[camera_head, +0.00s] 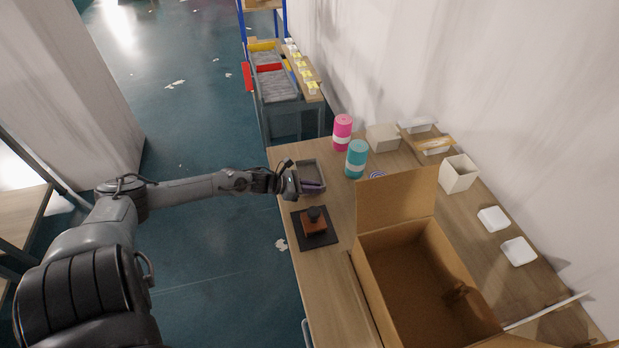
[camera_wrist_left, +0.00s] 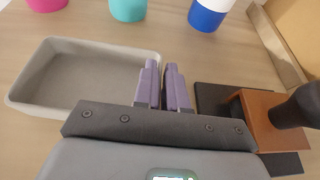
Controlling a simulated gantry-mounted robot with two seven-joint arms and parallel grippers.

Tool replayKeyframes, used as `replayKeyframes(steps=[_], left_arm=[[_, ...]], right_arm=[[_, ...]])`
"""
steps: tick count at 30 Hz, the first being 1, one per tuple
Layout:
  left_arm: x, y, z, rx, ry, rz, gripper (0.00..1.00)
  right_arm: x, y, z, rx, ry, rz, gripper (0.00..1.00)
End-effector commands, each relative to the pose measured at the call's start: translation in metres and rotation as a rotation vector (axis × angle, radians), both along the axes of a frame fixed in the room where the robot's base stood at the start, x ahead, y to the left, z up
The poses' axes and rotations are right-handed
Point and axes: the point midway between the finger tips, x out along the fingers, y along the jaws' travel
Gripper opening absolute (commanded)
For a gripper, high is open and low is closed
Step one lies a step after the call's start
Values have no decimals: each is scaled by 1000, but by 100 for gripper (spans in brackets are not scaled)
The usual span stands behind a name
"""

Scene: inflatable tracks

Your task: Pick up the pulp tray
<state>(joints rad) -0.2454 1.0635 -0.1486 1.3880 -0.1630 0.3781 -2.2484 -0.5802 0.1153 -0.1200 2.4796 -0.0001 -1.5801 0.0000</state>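The pulp tray is a shallow grey rectangular tray (camera_head: 308,165) at the left edge of the table in the head view. It also shows at the left of the left wrist view (camera_wrist_left: 38,85), flat on the wood and empty as far as it shows. My left gripper (camera_head: 318,186) is at the tray's near side. Its two purple fingers (camera_wrist_left: 162,72) have a narrow gap, with nothing seen between them. The left finger overlaps the tray's right wall in the wrist view; I cannot tell whether it touches. My right gripper is not in view.
A brown block with a black knob (camera_head: 315,222) sits on a dark plate close by the tray. Pink (camera_head: 342,132) and teal (camera_head: 356,159) cylinders stand beyond it. A large open cardboard box (camera_head: 397,200) fills the table's right front. White containers (camera_head: 458,173) line the wall side.

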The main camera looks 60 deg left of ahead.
Motion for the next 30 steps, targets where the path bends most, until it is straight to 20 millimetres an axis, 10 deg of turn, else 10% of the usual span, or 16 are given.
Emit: replayKeyframes(steps=[17, 30], left_arm=[[0, 0, 4, 2, 0, -1, 0], [1, -27, 58, -1, 0, -6, 0]], right_arm=[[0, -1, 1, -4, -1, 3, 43], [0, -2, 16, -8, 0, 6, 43]])
